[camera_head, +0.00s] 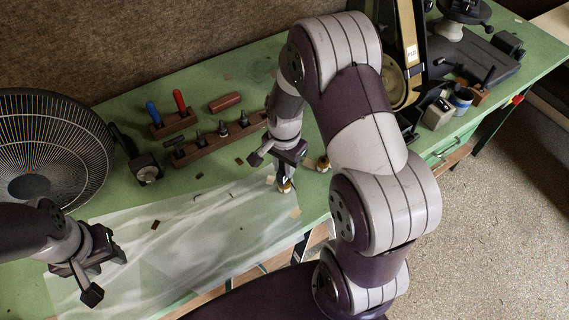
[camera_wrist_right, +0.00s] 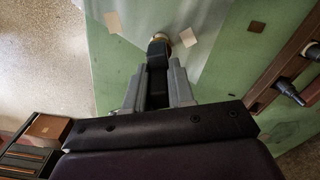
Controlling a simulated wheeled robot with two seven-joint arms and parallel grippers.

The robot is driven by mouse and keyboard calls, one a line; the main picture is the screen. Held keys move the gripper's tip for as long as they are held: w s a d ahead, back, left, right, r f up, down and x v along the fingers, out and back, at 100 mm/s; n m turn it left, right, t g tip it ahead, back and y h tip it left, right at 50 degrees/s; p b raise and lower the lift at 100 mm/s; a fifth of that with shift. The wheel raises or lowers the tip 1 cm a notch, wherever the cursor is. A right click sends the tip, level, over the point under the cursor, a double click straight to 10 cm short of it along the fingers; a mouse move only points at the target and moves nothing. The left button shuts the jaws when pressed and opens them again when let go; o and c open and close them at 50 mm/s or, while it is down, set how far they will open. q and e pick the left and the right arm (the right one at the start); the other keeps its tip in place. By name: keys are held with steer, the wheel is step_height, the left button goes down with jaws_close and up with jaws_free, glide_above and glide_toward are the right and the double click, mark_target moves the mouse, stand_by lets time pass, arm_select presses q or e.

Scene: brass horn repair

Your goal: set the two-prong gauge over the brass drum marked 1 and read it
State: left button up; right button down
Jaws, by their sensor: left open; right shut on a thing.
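My right gripper (camera_head: 286,165) is shut on a dark block-like thing, likely the gauge, which shows between the fingers in the right wrist view (camera_wrist_right: 158,50). Its prongs cannot be made out. A second brass drum (camera_head: 323,164) stands a little to the right. No number is legible on either. My left gripper (camera_head: 98,277) is open and empty over the clear sheet.
A clear sheet (camera_head: 190,235) covers the front of the green bench, with small brown and tan squares about. A wooden tool rack (camera_head: 215,142) and red and blue handled tools stand behind. A fan (camera_head: 50,150) is at left; brass horn parts (camera_head: 398,85) are at right.

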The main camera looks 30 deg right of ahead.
stand_by(0.4)
step_height(320, 180, up, 5)
steer(key=p, duration=0.4)
steer(key=shift+r+p, duration=0.1)
steer(key=shift+p, duration=0.3)
stand_by(0.9)
